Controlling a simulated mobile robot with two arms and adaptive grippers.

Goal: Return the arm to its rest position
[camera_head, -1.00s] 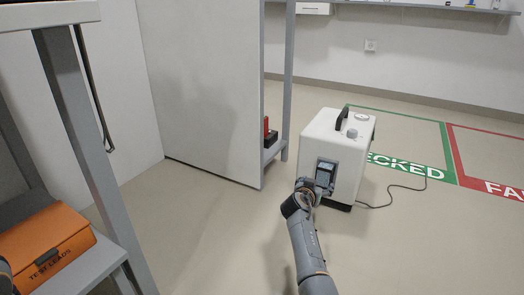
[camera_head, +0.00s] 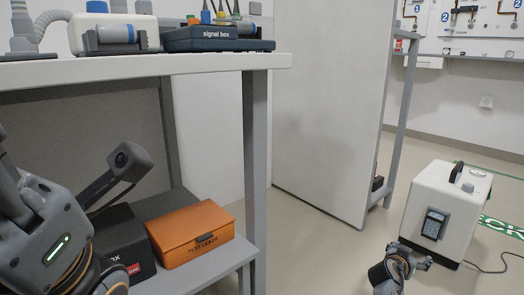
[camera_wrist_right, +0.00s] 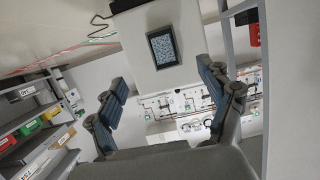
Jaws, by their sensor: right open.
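My right arm shows at the lower right of the head view, with its gripper (camera_head: 424,260) just in front of the lower part of a white box-shaped machine (camera_head: 463,210). In the right wrist view the gripper (camera_wrist_right: 162,75) has its two dark finger pads wide apart with nothing between them. The machine's dark screen (camera_wrist_right: 165,47) shows beyond the fingers, and a gap seems to lie before it. Parts of my left arm (camera_head: 50,240) fill the lower left of the head view; its gripper cannot be made out.
A bench (camera_head: 200,64) carries a blue signal box (camera_head: 218,40). On the shelf below are an orange test-leads case (camera_head: 190,234) and a dark box (camera_head: 120,240), close to my left arm. A tall pale panel (camera_head: 330,110) stands mid-view. Floor (camera_head: 320,255) between is clear.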

